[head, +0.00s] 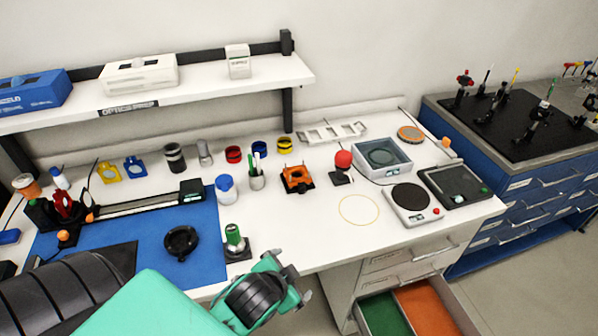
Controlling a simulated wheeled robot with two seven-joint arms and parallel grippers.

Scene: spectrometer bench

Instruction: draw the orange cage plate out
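An orange piece (297,178) with cut-outs sits on a small black base near the middle of the white bench. It is the only orange plate-like thing I make out, and I cannot tell for sure that it is the cage plate. A yellow plate (108,172) and a blue plate (135,168), each with a round hole, stand at the back left of the bench. Parts of my teal and black arm cross the lower left and hide the front bench edge there.
A blue mat (205,245) holds a black rail (150,203) and a black ring (181,241). A green-topped post (235,238) stands near the front edge. A grey tray (381,158) and a round-plate scale (412,200) stand right. An open drawer (470,322) juts out below. Bare bench surrounds a thin ring (340,207).

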